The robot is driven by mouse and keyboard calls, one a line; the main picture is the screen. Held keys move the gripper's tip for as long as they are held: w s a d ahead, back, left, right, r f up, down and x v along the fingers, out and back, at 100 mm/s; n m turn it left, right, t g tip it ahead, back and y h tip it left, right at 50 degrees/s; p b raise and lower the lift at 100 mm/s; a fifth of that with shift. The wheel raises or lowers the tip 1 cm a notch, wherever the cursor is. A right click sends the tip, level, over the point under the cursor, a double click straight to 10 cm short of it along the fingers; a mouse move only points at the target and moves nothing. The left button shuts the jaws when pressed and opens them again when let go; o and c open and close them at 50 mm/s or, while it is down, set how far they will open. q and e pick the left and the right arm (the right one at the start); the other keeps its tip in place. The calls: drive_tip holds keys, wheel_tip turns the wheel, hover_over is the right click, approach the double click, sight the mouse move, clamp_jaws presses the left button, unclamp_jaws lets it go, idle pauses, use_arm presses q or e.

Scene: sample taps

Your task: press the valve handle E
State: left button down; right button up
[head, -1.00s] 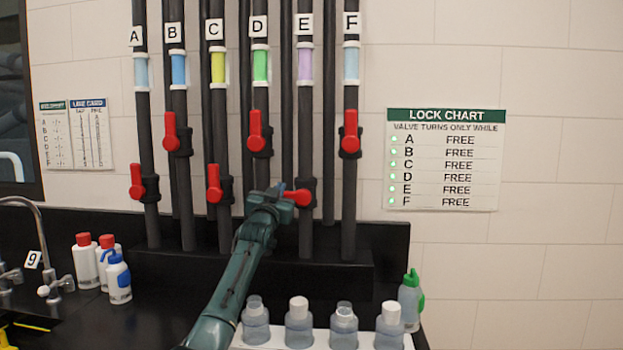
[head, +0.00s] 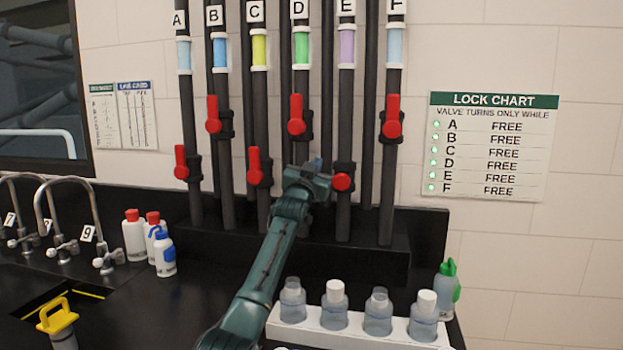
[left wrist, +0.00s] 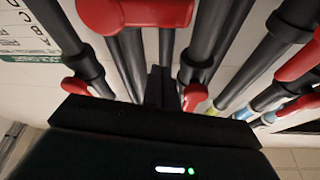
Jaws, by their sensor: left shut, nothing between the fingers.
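Valve handle E (head: 341,182) is red, on the dark pipe labelled E, low down. In the head view its hub shows and its lever is mostly hidden by my left gripper (head: 316,168). In the left wrist view, which is upside down, handle E (left wrist: 135,12) lies roughly level across the top. My left gripper's dark fingers (left wrist: 158,85) are shut and empty, pointing toward the pipes. They are just above the lever and left of the hub as the head sees it; I cannot tell whether they touch it. My right gripper is not in view.
Red handles D (head: 296,115), C (head: 254,167) and F (head: 392,117) are close around. The lock chart (head: 487,145) reads FREE for every line, with green lights. A white rack (head: 355,332) of bottles stands below the pipes, beside a green-capped bottle (head: 447,292).

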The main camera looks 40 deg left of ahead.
use_arm(q)
drive_tip(key=b+v, duration=0.1)
drive_tip(key=v, duration=0.6)
drive_tip(key=shift+d, duration=0.25)
idle(0.3)
